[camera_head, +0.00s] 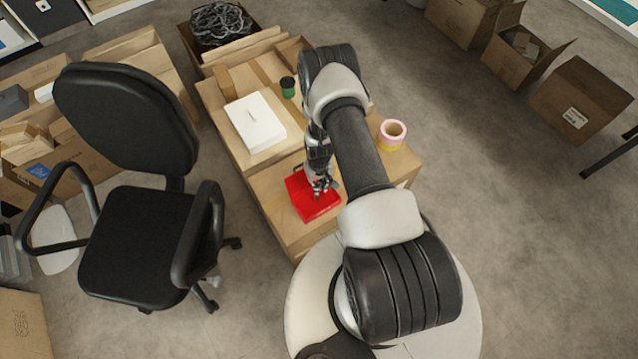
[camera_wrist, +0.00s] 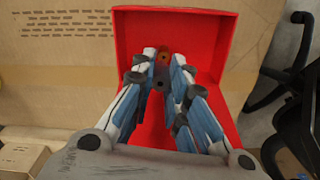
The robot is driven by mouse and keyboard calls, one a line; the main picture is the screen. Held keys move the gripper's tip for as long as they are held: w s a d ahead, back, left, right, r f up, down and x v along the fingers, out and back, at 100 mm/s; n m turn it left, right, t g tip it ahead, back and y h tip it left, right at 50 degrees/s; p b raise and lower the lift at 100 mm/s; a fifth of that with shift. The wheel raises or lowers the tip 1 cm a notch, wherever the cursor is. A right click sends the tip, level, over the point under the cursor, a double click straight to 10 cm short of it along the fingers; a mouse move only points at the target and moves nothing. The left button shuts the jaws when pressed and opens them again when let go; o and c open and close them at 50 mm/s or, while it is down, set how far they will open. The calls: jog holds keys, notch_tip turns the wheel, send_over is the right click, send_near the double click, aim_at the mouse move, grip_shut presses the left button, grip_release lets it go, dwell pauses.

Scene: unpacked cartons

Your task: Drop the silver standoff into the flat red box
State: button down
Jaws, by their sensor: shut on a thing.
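The flat red box (camera_head: 308,209) lies open on a carton top in the head view. In the wrist view its red walls and floor (camera_wrist: 175,22) surround the fingertips. My gripper (camera_head: 322,188) points down over the box. In the wrist view my gripper (camera_wrist: 163,66) is shut on a small dark, metallic-looking piece, the standoff (camera_wrist: 161,76), between its fingertips. Its far end looks reddish-brown against the red. The standoff cannot be made out in the head view. I cannot tell how far its lower end is from the box floor.
A white box (camera_head: 255,124), a green jar with a dark lid (camera_head: 288,87) and a pink and yellow tape roll (camera_head: 392,134) stand on the cartons nearby. A black office chair (camera_head: 135,215) is at the left.

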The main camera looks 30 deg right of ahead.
aim_at(319, 184)
jog(key=c, duration=1.5)
grip_release()
notch_tip(319, 184, up, 12)
